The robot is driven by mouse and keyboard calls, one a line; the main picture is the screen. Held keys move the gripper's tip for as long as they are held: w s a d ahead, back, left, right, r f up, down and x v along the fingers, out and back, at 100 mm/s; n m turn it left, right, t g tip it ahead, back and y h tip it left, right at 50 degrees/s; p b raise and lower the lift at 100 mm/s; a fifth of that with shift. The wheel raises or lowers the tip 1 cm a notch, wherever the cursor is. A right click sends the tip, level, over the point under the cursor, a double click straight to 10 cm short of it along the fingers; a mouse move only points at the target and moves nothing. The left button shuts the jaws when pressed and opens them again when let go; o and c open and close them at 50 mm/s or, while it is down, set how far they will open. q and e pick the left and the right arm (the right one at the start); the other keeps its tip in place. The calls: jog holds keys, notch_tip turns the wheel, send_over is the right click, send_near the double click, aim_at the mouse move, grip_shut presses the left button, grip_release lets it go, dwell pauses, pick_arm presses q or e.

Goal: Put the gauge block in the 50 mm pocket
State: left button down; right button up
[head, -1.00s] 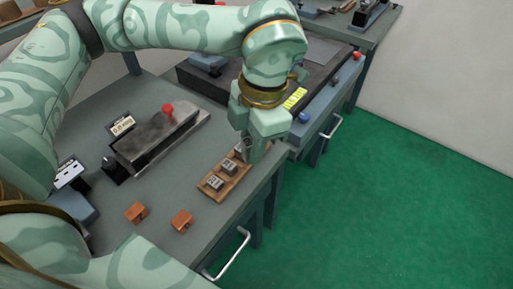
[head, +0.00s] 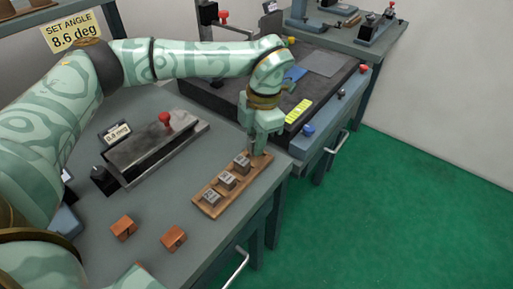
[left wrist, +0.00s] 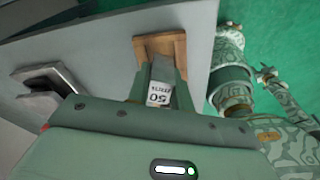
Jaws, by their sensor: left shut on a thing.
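My left gripper (head: 254,150) points down at the far end of a narrow wooden tray (head: 262,160). Three grey blocks stand in a row along the tray: a near one (head: 211,197), a middle one (head: 227,180) and a far one (head: 242,161) beside my fingers. In the left wrist view the gripper (left wrist: 161,95) is shut on a grey gauge block (left wrist: 159,94) with a white face marked 50. The tray's wooden end (left wrist: 160,43) shows beyond it. I cannot tell whether the held block touches the tray. My right gripper is not in view.
A dark bar fixture (head: 150,148) with a red knob (head: 165,118) stands left of the tray. Two copper-coloured blocks, one left (head: 124,227) and one right (head: 173,238), lie nearer. A dark surface plate (head: 215,97) is behind. The bench's right edge runs close beside the tray.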

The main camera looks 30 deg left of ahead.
pick_arm(q)
notch_tip(320, 180, down, 2)
jog(key=shift+f, duration=0.25)
jog(key=shift+r, duration=0.15)
jog(key=c, duration=1.3)
grip_release()
jog(key=shift+o, duration=0.2)
notch_tip(320, 180, up, 12)
jog(key=w+d+p, duration=0.1)
jog(key=p, duration=0.2)
jog(key=shift+w, duration=0.25)
